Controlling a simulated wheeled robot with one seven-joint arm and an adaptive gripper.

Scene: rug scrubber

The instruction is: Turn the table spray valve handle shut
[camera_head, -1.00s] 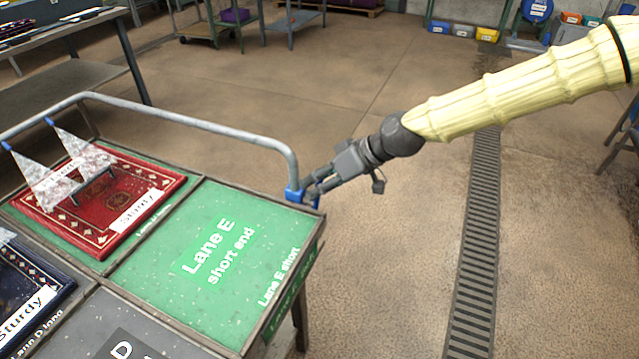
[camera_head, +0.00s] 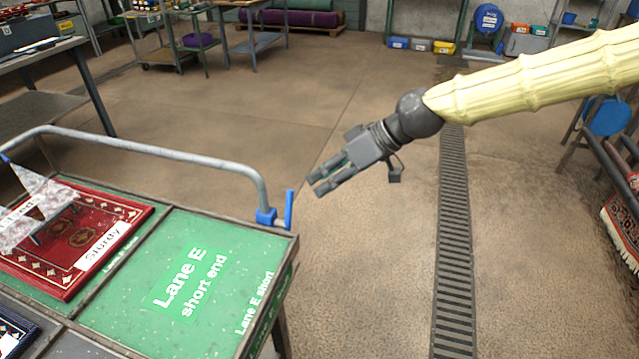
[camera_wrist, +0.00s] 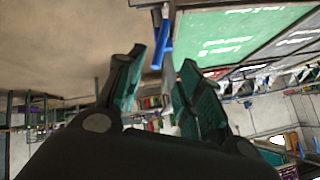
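The blue valve handle (camera_head: 289,208) stands nearly upright at the table's far right corner, beside the blue valve body (camera_head: 265,216) at the end of the grey spray pipe (camera_head: 150,147). My gripper (camera_head: 315,185) is to the right of the handle and a little higher in the head view, with a visible gap between them. Its fingers are apart and hold nothing. In the wrist view the blue handle (camera_wrist: 162,45) shows beyond my open gripper (camera_wrist: 163,62), in line with the gap between the fingertips. Nothing hides the handle in the head view.
The green table top (camera_head: 190,285) lies left of the handle, with a red rug (camera_head: 95,225) farther left. A floor drain grate (camera_head: 453,250) runs at the right. The floor around my gripper is clear. Trolleys and shelves stand far back.

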